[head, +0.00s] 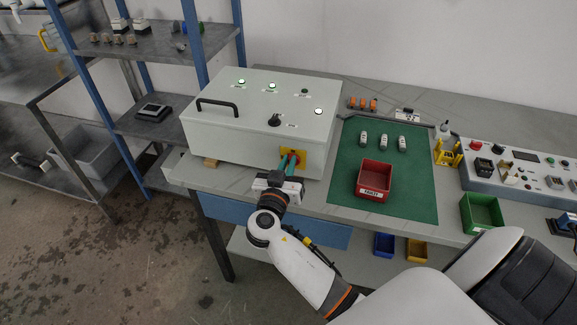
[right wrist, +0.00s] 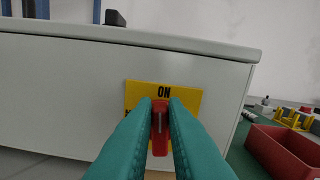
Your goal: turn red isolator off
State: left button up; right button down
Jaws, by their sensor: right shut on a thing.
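The red isolator is a red handle (right wrist: 160,128) on a yellow plate (right wrist: 186,98) marked ON, on the front of a light grey box (head: 240,128). In the right wrist view the handle stands upright. My right gripper (right wrist: 160,110) has its teal fingers on either side of the handle and is shut on it. In the head view the right gripper (head: 290,160) is at the box's front right corner, and its fingers hide most of the handle. The yellow plate (head: 299,157) shows behind them. My left gripper is not in view.
The box has a black handle (head: 217,107), a black knob (head: 274,120) and lit indicators on top. To its right a green mat (head: 410,195) holds a red bin (head: 374,180). A control panel (head: 520,170) and a green bin (head: 482,212) are farther right. A shelf rack (head: 160,45) stands left.

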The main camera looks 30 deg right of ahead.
jog(key=n, duration=0.2)
jog(key=n+b, duration=0.1)
jog(key=n, duration=0.5)
jog(key=shift+w+a+f+b, duration=0.3)
jog(key=shift+w+a, duration=0.05)
jog(key=shift+w, duration=0.05)
jog(key=n, duration=0.4)
jog(key=shift+w+a+f+n+p, duration=0.1)
jog(key=shift+w+f+n+p, duration=0.05)
jog(key=shift+f+n+p, duration=0.3)
jog(key=shift+n+p, duration=0.15)
jog(key=shift+n, duration=0.65)
jog(key=shift+f+n+p, duration=0.1)
jog(key=shift+n+p, duration=0.15)
jog(key=shift+n, duration=0.7)
jog(key=shift+f, duration=0.1)
jog(key=shift+a, duration=0.1)
jog(key=c, duration=1.5)
grip_release()
jog(key=shift+o, duration=0.2)
